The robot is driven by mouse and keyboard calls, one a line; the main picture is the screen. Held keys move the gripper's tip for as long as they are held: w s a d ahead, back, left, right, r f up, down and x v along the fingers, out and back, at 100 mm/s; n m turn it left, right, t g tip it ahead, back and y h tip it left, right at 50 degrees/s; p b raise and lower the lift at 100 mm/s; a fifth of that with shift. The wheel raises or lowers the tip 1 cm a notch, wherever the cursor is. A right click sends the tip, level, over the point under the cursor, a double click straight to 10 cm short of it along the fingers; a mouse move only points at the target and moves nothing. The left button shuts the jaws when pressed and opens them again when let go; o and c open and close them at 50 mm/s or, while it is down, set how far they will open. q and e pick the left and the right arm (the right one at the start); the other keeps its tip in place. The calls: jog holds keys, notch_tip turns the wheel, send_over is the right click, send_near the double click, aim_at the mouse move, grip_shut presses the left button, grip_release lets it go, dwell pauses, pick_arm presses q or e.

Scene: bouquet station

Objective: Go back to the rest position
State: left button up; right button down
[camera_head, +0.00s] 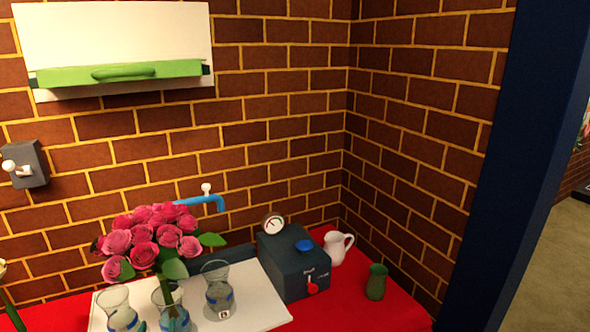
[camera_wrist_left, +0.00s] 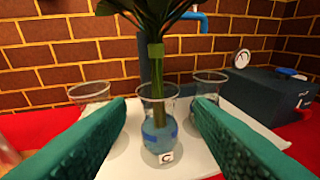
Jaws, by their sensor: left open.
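A bouquet of pink roses (camera_head: 150,235) stands in the middle of three glass vases. Its green stems (camera_wrist_left: 157,75) go down into the middle vase (camera_wrist_left: 158,140), which holds bluish water and bears a "C" tag. The same vase is partly hidden by leaves in the head view (camera_head: 168,300). My left gripper (camera_wrist_left: 158,106) is open, its two green fingers spread on either side of the middle vase in the wrist view. Nothing is held between them.
A left vase (camera_head: 118,310) and a right vase (camera_head: 217,288) flank the middle one on a white board (camera_head: 262,305). A dark box with a gauge (camera_head: 290,262), white pitcher (camera_head: 337,247) and green vase (camera_head: 376,283) stand to the right. The red table (camera_head: 375,316) is clear at front right.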

pick_arm(q)
jog(key=s+d+f+m+g+h, duration=0.2)
jog(key=s+d+f+g, duration=0.15)
jog(key=s, duration=0.55)
jog(key=s+d+f+m+g+h, duration=0.1)
jog(key=s+d+f+m+g, duration=0.2)
jog(key=s, duration=0.6)
jog(key=s+d+f+g+h, duration=0.2)
jog(key=s+d+f+g, duration=0.25)
jog(key=s, duration=0.45)
notch_tip(320, 180, down, 25)
jog(key=g, duration=0.2)
jog(key=s+a+f+g, duration=0.1)
jog(key=s+a+f, duration=0.1)
jog(key=s+f, duration=1.4)
jog(key=shift+s+a+f+m, duration=0.25)
jog(key=shift+s+a+m, duration=0.05)
jog(key=shift+s+a, duration=0.1)
pick_arm(e)
jog(key=shift+s, duration=0.55)
